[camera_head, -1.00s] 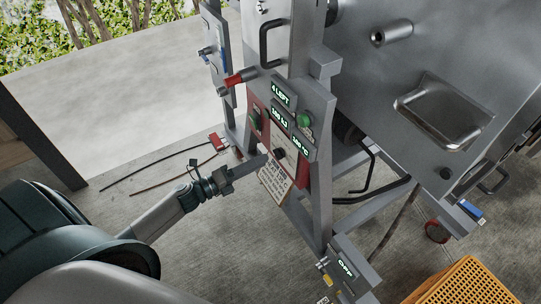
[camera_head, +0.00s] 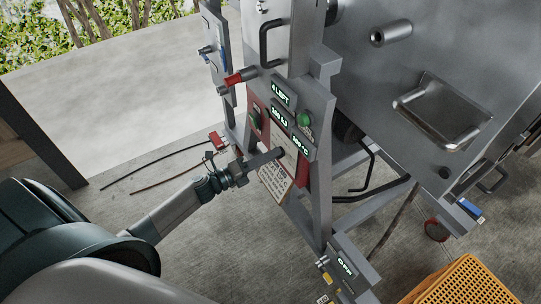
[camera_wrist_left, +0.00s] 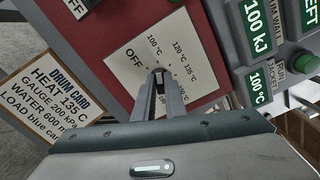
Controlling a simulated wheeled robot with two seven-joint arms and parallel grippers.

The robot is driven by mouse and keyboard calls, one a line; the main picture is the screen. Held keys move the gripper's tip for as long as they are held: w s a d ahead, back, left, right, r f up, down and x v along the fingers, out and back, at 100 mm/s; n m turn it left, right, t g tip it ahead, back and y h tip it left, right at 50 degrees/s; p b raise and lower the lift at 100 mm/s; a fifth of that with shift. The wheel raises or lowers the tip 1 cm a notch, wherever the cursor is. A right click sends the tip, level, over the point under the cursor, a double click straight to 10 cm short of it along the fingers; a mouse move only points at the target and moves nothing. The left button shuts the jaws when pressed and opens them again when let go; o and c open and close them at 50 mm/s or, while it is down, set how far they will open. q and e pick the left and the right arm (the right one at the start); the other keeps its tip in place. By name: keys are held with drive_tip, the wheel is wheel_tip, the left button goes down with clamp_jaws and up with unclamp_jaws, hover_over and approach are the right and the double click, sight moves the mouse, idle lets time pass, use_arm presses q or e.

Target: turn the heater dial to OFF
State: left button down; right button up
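The heater dial (camera_wrist_left: 160,71) is a small dark knob on a white plate (camera_wrist_left: 187,38) marked OFF, 100 °C, 120 °C and 135 °C, set on a red panel. OFF is at the left of the dial in the left wrist view. My left gripper (camera_head: 280,152) reaches the panel from the left; in the left wrist view its fingers (camera_wrist_left: 160,78) stand close together with the dial between their tips, seemingly closed on it. The fingers hide most of the dial, so its pointer cannot be read. My right gripper is not in view.
A drum card (camera_head: 274,184) hangs just below the dial. Green buttons (camera_head: 304,120) and lit displays (camera_head: 302,146) sit close by. A red-handled lever (camera_head: 236,79) sticks out above left. An orange crate (camera_head: 462,284) stands lower right.

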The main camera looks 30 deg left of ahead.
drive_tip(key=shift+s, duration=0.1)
use_arm(q)
drive_tip(key=shift+f+n+p, duration=0.15)
drive_tip(key=shift+n+p, duration=1.65)
drive_tip(key=shift+n, duration=2.8)
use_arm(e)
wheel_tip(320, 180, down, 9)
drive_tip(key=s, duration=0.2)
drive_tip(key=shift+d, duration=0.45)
use_arm(q)
drive_tip(key=c, duration=1.8)
unclamp_jaws()
